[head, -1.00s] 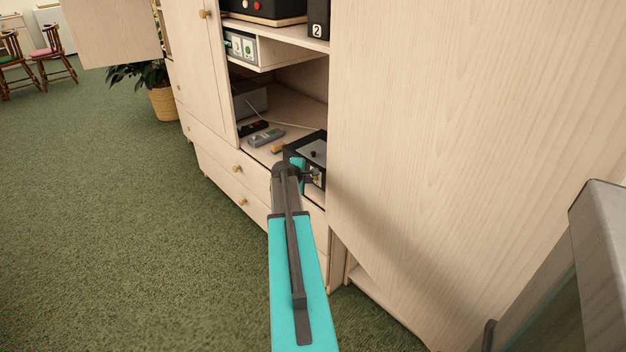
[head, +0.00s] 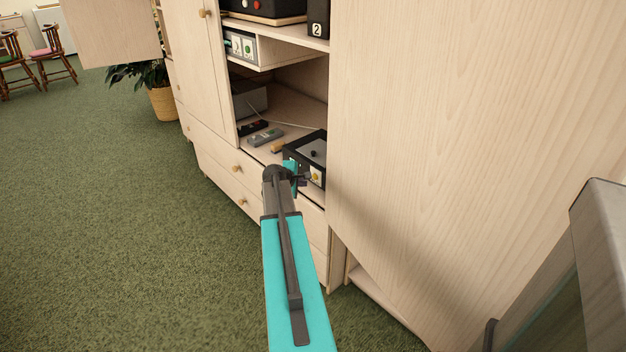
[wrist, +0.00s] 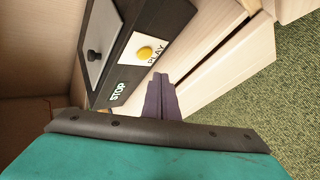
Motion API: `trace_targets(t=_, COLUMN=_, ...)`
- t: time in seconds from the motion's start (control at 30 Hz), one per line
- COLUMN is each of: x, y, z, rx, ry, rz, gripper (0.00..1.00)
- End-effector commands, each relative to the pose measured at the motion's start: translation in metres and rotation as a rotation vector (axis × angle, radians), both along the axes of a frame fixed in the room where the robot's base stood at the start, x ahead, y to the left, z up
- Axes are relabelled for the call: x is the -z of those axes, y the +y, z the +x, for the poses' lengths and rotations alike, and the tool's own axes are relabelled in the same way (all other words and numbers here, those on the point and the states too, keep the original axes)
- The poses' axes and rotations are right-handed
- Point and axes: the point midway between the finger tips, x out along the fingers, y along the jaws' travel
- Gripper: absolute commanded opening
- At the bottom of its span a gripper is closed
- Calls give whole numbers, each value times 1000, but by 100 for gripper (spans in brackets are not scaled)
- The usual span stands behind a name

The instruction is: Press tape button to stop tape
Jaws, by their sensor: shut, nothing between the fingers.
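The black tape player (head: 319,144) sits on the cabinet shelf. In the wrist view its dark front panel (wrist: 128,72) carries a white plate with a round yellow button (wrist: 145,52) beside the word PLAY. The word STOP (wrist: 118,92) is lower on the panel; no separate stop button can be made out. My gripper (wrist: 158,78) is shut and empty, its fingertips in front of the panel near the STOP and PLAY labels. A gap to the panel seems to show, but contact cannot be judged for certain. In the head view my gripper (head: 301,180) is at the player's front left.
A grey remote-like object (head: 266,136) and a black one (head: 253,127) lie on the shelf left of the player. Drawers (head: 225,170) are below. A large wooden panel (head: 450,140) stands close on the right. Green carpet at left is open.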

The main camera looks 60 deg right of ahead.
Motion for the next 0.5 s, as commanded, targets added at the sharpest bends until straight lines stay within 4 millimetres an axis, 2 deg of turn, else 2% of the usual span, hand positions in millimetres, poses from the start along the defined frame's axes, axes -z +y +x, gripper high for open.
trace_targets(t=0.5, x=0, y=30, z=10, rx=-1, ry=1, rz=-1, gripper=0)
